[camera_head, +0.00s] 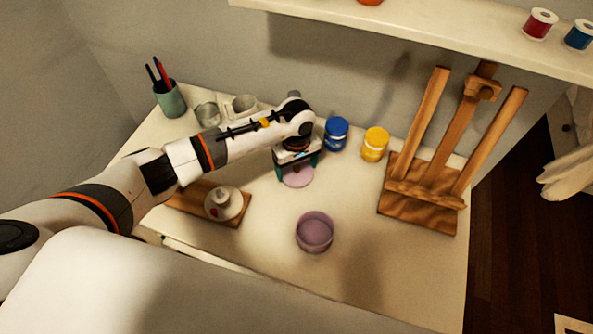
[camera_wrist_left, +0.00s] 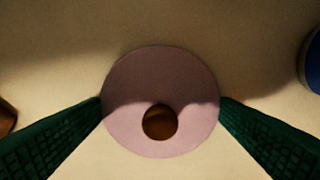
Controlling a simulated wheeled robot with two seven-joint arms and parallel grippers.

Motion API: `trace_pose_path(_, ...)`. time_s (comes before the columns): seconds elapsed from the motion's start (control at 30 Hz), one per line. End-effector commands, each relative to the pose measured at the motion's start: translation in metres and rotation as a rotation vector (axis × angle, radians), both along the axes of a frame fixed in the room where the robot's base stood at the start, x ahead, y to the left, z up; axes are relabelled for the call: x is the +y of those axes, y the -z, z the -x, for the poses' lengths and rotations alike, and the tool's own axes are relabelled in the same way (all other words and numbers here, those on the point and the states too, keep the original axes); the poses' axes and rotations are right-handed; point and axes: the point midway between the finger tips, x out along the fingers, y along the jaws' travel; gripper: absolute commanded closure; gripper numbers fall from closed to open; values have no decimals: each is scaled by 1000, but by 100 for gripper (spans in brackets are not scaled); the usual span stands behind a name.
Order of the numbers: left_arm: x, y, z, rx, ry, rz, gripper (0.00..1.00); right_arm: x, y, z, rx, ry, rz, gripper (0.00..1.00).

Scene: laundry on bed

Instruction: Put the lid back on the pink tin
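The pink tin (camera_head: 314,233) stands open on the white desk, at the lower middle of the head view. Its round pink lid (camera_head: 297,177) lies farther back, below my left gripper (camera_head: 297,165). In the left wrist view the lid (camera_wrist_left: 160,80) is centred, with a round brown knob (camera_wrist_left: 160,122) facing the camera. My left gripper's dark green fingers (camera_wrist_left: 160,100) are spread wide, one at each side of the lid in the picture. The knob is between them with clear gaps. Whether the fingertips touch the lid's rim I cannot tell. My right gripper is not in view.
A blue jar (camera_head: 337,134) and a yellow jar (camera_head: 375,145) stand right of my left gripper. A wooden easel (camera_head: 418,194) is farther right. A wooden board (camera_head: 187,201) carries a pale round object (camera_head: 232,206) at left. Cups stand behind my left arm.

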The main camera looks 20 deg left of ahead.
Motion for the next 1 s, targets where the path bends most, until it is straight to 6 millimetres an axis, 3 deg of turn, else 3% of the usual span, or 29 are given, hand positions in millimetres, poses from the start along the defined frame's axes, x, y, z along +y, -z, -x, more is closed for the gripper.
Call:
trace_pose_path(0.03,0,0,0,0,0,0,26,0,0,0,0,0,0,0)
trace_pose_path(0.13,0,0,0,0,0,0,39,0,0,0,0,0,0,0)
trace_pose_path(0.43,0,-8,-1,-4,1,1,39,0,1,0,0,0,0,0)
trace_pose_path(0.8,1,-76,-1,-6,1,-1,39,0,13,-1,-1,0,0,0)
trace_pose_path(1.0,0,-97,0,-1,1,-1,39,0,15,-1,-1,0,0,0)
